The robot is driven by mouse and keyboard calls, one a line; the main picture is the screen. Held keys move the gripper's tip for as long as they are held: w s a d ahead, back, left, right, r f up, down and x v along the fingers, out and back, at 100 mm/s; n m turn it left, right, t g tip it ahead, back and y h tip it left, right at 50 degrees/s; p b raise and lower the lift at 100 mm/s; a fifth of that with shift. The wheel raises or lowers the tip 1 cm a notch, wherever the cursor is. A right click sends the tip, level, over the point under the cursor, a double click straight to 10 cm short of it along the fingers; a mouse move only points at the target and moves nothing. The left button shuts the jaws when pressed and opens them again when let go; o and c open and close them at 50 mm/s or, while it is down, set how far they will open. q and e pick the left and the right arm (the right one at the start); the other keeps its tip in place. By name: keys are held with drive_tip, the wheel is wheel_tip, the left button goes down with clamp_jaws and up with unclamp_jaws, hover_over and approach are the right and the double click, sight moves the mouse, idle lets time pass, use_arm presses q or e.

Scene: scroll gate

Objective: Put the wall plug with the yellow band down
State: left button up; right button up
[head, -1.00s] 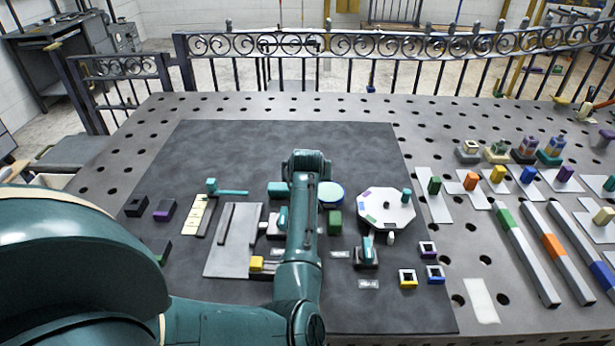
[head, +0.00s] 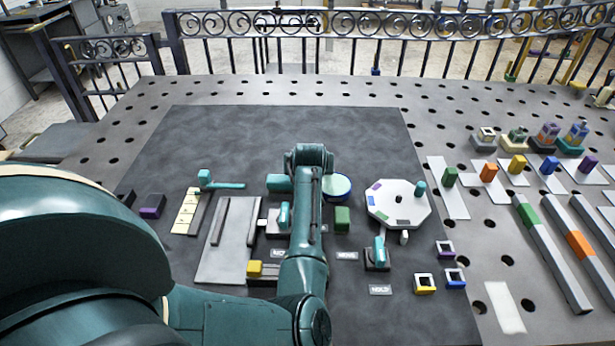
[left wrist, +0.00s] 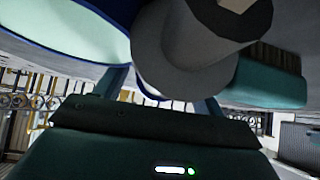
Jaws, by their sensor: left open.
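No wall plug with a yellow band can be picked out with certainty. A small hollow square piece with a yellow band (head: 425,283) stands at the mat's front right, and a yellow block (head: 254,268) sits by the grey plate. My left arm reaches over the middle of the mat in the head view; its own links hide its fingers there. In the left wrist view my left gripper (left wrist: 165,92) is open. A grey cylinder (left wrist: 185,55) with a dark end fills the space close in front of it; I cannot tell whether it touches the fingers. My right gripper is not in view.
A white octagonal plate (head: 398,205) and a round blue-rimmed disc (head: 337,186) lie right of my arm. A grey plate (head: 222,262) with bars lies left. Grey bars (head: 555,255) and coloured pieces crowd the right. The dark mat's back (head: 270,135) is clear.

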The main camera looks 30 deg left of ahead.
use_arm(q)
drive_tip(key=shift+w, duration=0.1)
drive_tip(key=shift+r, duration=0.15)
drive_tip(key=shift+c, duration=0.2)
drive_tip(key=c, duration=1.1)
